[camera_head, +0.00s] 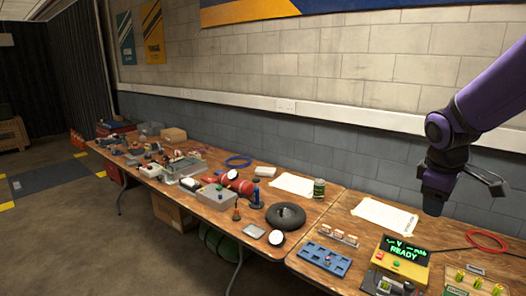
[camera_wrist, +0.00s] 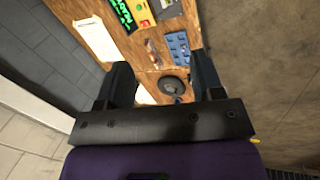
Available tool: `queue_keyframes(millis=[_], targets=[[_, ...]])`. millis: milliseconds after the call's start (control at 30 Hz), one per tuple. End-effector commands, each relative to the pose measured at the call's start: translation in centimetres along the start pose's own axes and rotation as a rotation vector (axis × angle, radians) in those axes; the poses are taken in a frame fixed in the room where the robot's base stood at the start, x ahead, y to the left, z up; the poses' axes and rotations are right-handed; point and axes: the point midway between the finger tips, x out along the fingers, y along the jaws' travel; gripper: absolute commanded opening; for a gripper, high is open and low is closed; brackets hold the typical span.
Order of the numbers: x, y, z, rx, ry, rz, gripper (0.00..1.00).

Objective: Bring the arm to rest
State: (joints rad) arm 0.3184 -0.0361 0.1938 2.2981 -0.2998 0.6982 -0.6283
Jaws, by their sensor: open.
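My purple arm (camera_head: 490,85) reaches in from the right edge of the head view, bent down at its wrist. My gripper (camera_wrist: 163,75) shows in the wrist view with its two dark fingers wide apart and nothing between them but the table below. In the head view its end hangs above the right part of the workbench (camera_head: 345,215), near the wall. The fingertips cannot be made out clearly there.
A yellow charger box with a lit READY display (camera_head: 404,252) stands below my gripper, with a blue tray (camera_head: 325,258) to its left. A red cable ring (camera_head: 487,240) lies to its right. A black tyre (camera_head: 286,215) and many other items crowd the tables leftward. Floor (camera_head: 170,240) is open at left.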

Motion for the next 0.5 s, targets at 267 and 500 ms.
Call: queue_keyframes(millis=[267,500], targets=[[-7.3,-5.0,2.6,0.269,0.095,0.035,0.61],[-11.7,-9.8,5.5,0.494,0.203,0.01,0.61]])
